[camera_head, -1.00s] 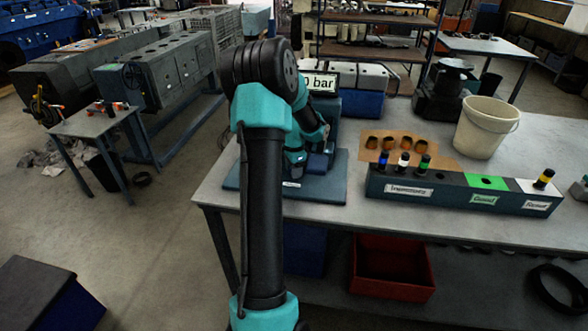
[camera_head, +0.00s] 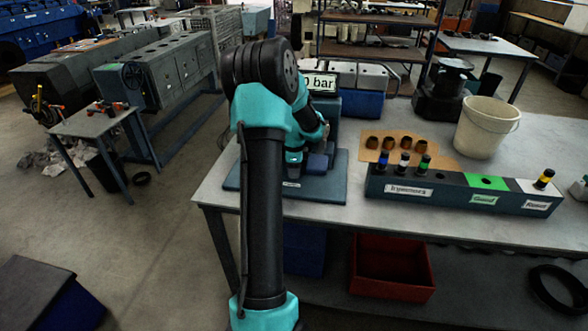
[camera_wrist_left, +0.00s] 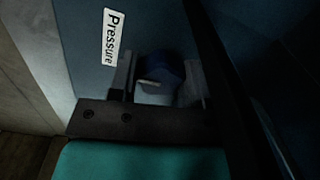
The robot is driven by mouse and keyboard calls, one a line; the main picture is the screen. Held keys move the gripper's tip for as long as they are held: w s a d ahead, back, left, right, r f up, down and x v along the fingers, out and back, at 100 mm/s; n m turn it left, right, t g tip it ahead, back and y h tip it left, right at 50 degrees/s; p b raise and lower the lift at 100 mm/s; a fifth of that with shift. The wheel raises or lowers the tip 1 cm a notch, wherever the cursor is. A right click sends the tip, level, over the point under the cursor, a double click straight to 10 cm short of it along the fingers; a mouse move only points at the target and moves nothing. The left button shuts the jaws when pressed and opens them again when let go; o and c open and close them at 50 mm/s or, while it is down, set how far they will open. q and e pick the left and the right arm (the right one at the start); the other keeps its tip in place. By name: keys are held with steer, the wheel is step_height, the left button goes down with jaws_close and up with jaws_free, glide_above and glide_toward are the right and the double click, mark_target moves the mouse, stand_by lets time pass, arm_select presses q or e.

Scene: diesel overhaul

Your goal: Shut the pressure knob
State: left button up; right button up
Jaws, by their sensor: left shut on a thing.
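The pressure knob (camera_wrist_left: 162,68) is a dark blue cap with a pale mark, seen in the left wrist view beside a white "Pressure" label (camera_wrist_left: 113,37). My left gripper (camera_wrist_left: 158,88) is shut on the knob, with one finger on each side of it. In the head view my own arm hides most of the test stand (camera_head: 332,188) and the knob. The stand's display (camera_head: 322,83) is partly covered; its end reads "bar". My right gripper is not in view.
A dark rack (camera_head: 455,192) with several coloured-top injectors stands right of the stand. Behind it lies a brown mat (camera_head: 432,150) with several small cups. A white bucket (camera_head: 486,127) stands further right. A red bin (camera_head: 391,268) sits under the table.

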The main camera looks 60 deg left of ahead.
arm_select(q)
steer(key=o, duration=0.9)
steer(key=shift+r, duration=0.1)
step_height(320, 180, up, 17)
steer(key=shift+r, duration=0.15)
stand_by(0.5)
